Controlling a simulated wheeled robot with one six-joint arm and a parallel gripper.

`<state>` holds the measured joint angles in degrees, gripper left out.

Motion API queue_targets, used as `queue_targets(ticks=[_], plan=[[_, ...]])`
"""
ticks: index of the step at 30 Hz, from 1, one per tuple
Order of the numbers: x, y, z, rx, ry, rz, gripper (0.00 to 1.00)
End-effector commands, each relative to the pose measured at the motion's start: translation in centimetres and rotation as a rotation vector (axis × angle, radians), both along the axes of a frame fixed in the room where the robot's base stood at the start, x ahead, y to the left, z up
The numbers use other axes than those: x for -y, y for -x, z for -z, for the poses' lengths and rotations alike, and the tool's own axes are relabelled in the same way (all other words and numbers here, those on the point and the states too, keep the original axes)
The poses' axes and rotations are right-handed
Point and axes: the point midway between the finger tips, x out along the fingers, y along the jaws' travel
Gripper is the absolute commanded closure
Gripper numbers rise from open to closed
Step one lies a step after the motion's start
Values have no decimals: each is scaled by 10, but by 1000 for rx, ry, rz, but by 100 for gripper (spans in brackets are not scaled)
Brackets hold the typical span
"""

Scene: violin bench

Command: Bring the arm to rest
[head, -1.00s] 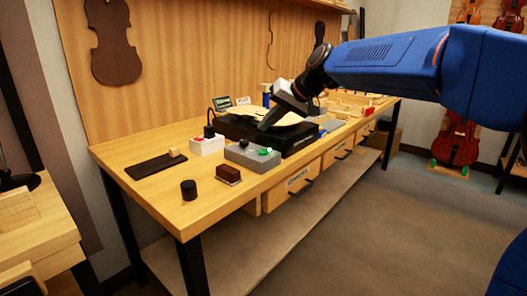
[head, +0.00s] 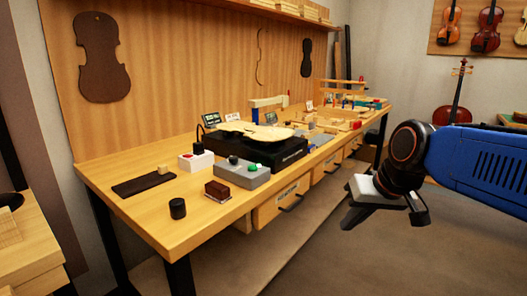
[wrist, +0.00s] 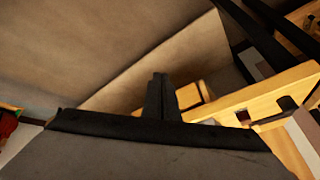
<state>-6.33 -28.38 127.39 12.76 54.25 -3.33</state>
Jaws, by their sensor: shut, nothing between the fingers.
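My blue arm reaches in from the right in the head view. My gripper (head: 350,222) hangs over the floor in front of the bench, clear of the bench's front edge. In the wrist view the dark fingers of my gripper (wrist: 160,85) are together, with nothing between them. The wooden bench (head: 215,221) runs from the left front to the back right. A pale violin plate (head: 255,130) lies on a black box (head: 262,150) on the bench.
A violin-family instrument (head: 452,108) stands at the back right.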

Motion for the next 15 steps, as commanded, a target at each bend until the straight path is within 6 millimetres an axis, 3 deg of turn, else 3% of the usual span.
queue_targets(ticks=[3,9,15], plan=[[26,41,27,-9,53,34,100],[62,100,74,-29,135,83,100],[81,135,105,-43,186,113,100]])
